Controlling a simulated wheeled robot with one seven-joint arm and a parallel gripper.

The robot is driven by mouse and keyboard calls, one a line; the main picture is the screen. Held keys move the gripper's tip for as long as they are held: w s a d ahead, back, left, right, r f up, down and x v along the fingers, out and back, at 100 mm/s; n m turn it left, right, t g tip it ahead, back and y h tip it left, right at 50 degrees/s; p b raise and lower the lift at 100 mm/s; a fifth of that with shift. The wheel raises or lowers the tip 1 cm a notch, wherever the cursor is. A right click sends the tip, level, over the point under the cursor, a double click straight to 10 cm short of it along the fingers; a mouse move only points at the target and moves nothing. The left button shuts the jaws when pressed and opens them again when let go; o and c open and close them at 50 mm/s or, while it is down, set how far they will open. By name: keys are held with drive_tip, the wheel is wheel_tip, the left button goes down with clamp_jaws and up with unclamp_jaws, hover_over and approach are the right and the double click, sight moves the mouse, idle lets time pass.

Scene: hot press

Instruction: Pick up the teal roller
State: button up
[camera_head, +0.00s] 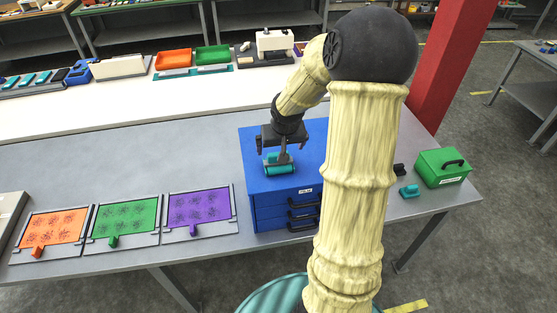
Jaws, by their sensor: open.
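The teal roller (279,169) lies on top of the blue drawer cabinet (258,145), near its front edge. It has a teal cylinder and a dark grey handle frame that stands up from it. My gripper (280,149) is open, directly above the roller, with its fingers pointing down. The fingers seem to be at either side of the roller's upright handle. I cannot tell whether they touch it. My pale yellow arm hides the right part of the cabinet.
Orange (55,228), green (125,217) and purple (199,208) plates lie at the left front of the grey table. A green box (442,167) and a small teal piece (409,191) sit at the right. A white surface (130,100) with trays runs behind. A red pillar (452,60) stands right.

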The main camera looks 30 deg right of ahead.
drive_tip(key=x, duration=0.2)
drive_tip(key=shift+w+f, duration=0.2)
drive_tip(key=shift+f, duration=0.1)
drive_tip(key=shift+s, duration=0.1)
drive_tip(key=shift+f, duration=0.45)
drive_tip(key=x, duration=0.4)
drive_tip(key=shift+a+f+p, duration=0.1)
drive_tip(key=shift+f+p, duration=0.1)
drive_tip(key=shift+p, duration=0.1)
drive_tip(key=shift+c, duration=0.2)
drive_tip(key=c, duration=1)
drive_tip(key=shift+r, duration=0.15)
